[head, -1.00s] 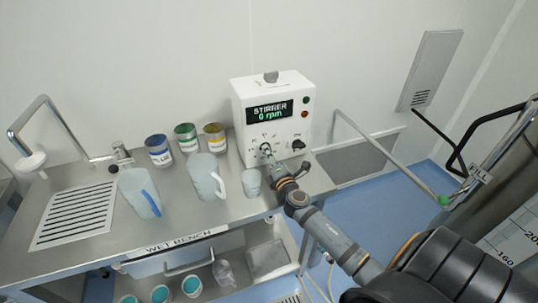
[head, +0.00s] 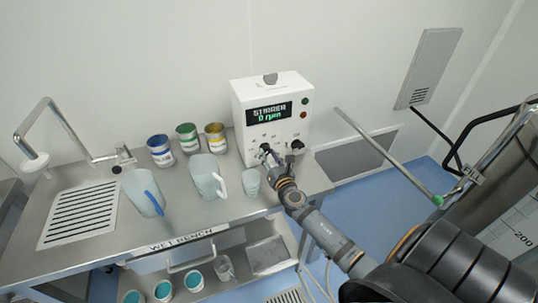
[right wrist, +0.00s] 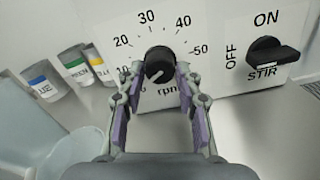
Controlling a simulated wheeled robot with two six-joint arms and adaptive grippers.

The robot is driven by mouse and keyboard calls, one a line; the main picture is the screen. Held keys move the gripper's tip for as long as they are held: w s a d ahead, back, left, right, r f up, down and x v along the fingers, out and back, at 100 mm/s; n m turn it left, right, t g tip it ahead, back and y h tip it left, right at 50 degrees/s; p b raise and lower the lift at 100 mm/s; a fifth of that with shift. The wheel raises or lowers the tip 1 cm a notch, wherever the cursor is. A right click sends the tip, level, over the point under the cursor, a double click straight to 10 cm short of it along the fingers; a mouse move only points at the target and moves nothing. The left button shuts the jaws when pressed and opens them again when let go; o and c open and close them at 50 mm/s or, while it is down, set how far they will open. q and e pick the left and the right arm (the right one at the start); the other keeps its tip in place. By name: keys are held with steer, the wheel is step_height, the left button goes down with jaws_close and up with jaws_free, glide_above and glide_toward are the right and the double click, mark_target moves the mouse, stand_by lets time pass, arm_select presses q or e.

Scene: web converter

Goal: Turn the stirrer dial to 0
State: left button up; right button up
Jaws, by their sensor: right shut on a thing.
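The stirrer control box (head: 248,128) is white and stands at the back right of the bench. Its green display (head: 269,112) appears to read 0 rpm. The stirrer dial (right wrist: 160,61) is a round black knob with a scale whose visible numbers run from 10 to 50. Its white mark points to the lower left; the 0 is not visible. My right gripper (right wrist: 159,72) is shut on the dial, one finger on each side; it also shows in the head view (head: 268,153). My left gripper is not in view.
A black OFF/ON STIR switch (right wrist: 272,57) sits right of the dial, its handle pointing right. A small cup (head: 251,182) and a jug (head: 207,178) stand left of my gripper. Several paint cans, including a blue one (head: 160,152), stand behind them.

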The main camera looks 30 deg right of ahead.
steer(key=shift+w+r+n+p, duration=0.1)
steer(key=shift+r+n+p, duration=0.15)
steer(key=shift+n, duration=0.55)
steer(key=shift+w+r+n+p, duration=0.1)
steer(key=shift+r+n, duration=0.1)
steer(key=shift+n, duration=0.9)
steer(key=o, duration=0.8)
steer(key=shift+s, duration=0.1)
steer(key=o, duration=0.3)
steer(key=shift+s+f, duration=0.1)
steer(key=shift+f, duration=0.1)
steer(key=shift+o, duration=0.2)
steer(key=shift+f, duration=0.1)
